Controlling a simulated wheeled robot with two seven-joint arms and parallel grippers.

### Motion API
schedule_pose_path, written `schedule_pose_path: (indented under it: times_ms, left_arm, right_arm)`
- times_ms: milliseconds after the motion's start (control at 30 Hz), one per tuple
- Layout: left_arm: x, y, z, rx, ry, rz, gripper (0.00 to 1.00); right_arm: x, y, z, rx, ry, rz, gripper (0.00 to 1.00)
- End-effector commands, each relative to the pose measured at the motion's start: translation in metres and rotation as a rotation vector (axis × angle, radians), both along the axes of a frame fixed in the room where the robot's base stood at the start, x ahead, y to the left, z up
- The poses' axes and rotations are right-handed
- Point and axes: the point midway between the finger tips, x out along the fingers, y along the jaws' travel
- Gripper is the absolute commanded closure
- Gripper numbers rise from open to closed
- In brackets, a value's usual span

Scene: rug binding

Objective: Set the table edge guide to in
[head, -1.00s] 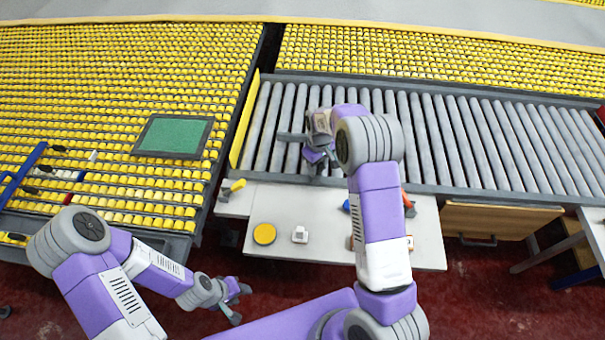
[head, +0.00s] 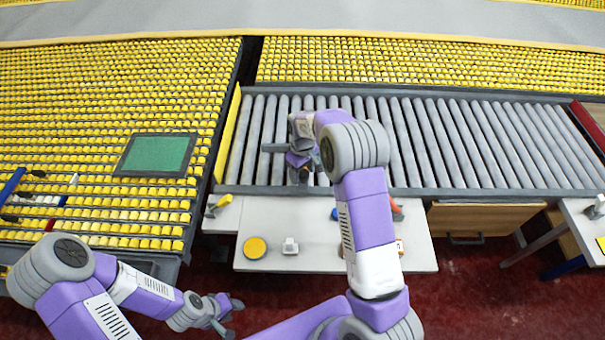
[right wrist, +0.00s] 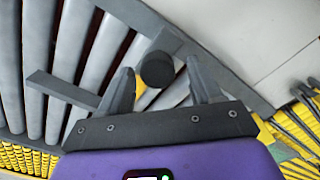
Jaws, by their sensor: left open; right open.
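My right gripper (head: 300,172) is open and hangs low over the left part of the grey roller table (head: 440,140). In the right wrist view, a dark round knob (right wrist: 157,69) shows between the open fingers (right wrist: 165,82), close to the table's side rail; contact cannot be told. A flat grey bar (right wrist: 60,88) lies across the rollers to the left of the fingers. It also shows in the head view (head: 273,147). I cannot tell for sure whether bar and knob are the edge guide. My left gripper (head: 228,315) is open and empty, low over the floor.
A yellow strip (head: 228,135) borders the rollers on the left. The white side table (head: 270,215) in front carries a yellow disc (head: 255,247), a small white block (head: 290,246) and an orange-handled tool (head: 396,210). A green-topped panel (head: 157,155) lies on the yellow-roller bed.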

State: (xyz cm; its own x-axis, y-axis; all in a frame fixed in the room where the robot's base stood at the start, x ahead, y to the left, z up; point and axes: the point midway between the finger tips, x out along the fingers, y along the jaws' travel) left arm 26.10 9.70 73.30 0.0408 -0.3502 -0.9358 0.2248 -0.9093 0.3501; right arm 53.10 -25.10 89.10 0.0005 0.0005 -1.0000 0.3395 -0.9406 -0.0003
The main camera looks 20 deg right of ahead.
Motion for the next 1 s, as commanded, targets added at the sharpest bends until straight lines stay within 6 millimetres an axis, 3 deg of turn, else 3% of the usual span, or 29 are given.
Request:
schedule_pose_path:
  times_ms: [100,300,1000]
  left_arm:
    - [0.000,0.000,0.004,0.000,0.000,0.000,0.57]
    - [0.000,0.000,0.008,0.000,0.000,0.000,0.57]
    - [0.000,0.000,0.015,0.000,0.000,0.000,0.57]
  right_arm:
    - [0.001,0.000,0.025,0.002,-0.005,0.000,0.36]
    - [0.001,0.000,0.050,0.001,-0.004,-0.001,0.36]
    - [0.000,0.000,0.062,0.002,-0.002,0.000,0.36]
